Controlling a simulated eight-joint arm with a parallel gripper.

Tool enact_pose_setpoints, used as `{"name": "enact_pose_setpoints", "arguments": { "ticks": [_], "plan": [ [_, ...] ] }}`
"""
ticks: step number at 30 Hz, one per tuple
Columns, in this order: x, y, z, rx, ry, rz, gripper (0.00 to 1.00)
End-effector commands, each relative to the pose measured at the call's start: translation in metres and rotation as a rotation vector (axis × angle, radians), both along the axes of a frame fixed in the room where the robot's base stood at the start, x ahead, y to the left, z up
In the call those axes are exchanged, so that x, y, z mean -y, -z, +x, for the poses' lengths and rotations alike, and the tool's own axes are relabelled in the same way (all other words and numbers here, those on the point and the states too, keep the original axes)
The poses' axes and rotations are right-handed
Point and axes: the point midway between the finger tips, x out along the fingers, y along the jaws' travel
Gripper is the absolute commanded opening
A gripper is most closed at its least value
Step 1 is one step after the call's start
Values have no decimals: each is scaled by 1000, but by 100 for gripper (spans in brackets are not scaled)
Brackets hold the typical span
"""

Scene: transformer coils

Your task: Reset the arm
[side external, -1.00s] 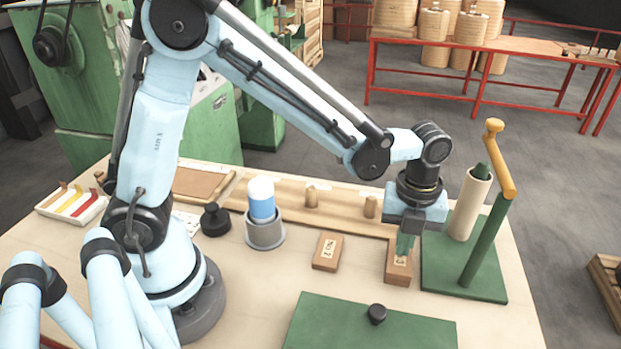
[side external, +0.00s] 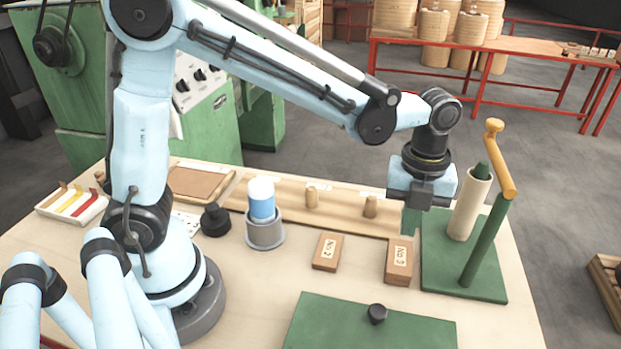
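My gripper (side external: 412,222) hangs above the work table, just behind and above the right-hand wooden block marked "No 2" (side external: 399,262). Its fingers point down and are clear of that block. The green fingers blend with the green base plate behind them, so I cannot tell whether they are apart or together. I see nothing held between them. My arm reaches across the table from the left.
A green stand (side external: 482,240) with a yellow crank and a cream tube (side external: 468,205) is close right of my gripper. Another wooden block (side external: 327,252), a blue-and-white cylinder in a grey cup (side external: 264,228), and a green lid (side external: 370,325) are on the table (side external: 255,280).

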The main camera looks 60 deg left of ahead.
Motion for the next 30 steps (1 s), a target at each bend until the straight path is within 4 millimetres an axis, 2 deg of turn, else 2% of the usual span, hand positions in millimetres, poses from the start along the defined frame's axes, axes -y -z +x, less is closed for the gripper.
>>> {"name": "enact_pose_setpoints", "arguments": {
  "ticks": [5,8,18,24,30],
  "plan": [
    [-6,-5,-2,18,-77,-7,0],
    [-18,-14,-7,59,-246,-26,0],
    [-71,-45,-38,236,-1125,-213,0],
    [-98,-51,-59,299,-1637,-398,0],
    [-117,-49,-76,314,-2049,-600,0]
  ]
}}
